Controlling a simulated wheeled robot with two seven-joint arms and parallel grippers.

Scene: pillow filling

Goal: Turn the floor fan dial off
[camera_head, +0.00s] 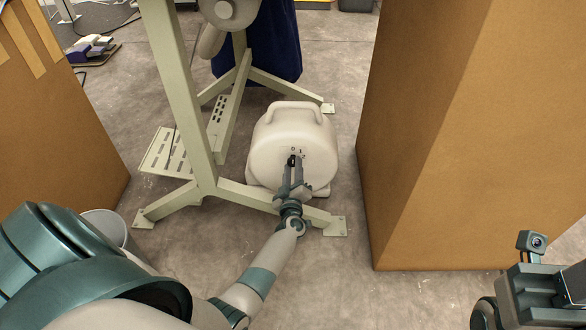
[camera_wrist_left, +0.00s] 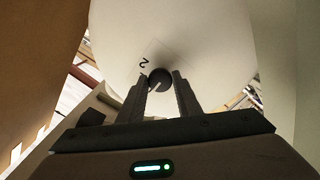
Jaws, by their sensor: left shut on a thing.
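The floor fan (camera_head: 268,150) is a cream rounded housing with a top handle, standing on the floor beyond the frame's lower bar. Its small dark dial (camera_head: 292,160) sits on the near face beside small number marks. In the left wrist view the dial (camera_wrist_left: 159,79) is round and dark, with a "2" mark above left of it. My left gripper (camera_head: 293,168) reaches the dial from the front, and its two fingers (camera_wrist_left: 162,84) are on either side of it, shut on it. At the lower right, part of my right wrist (camera_head: 540,285) shows; its fingertips are hidden.
A pale green metal frame (camera_head: 183,90) with a foot pedal (camera_head: 168,150) stands left of the fan. Tall cardboard boxes flank the space, one at left (camera_head: 50,130) and one at right (camera_head: 460,130). Grey floor (camera_head: 345,190) is clear between fan and right box.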

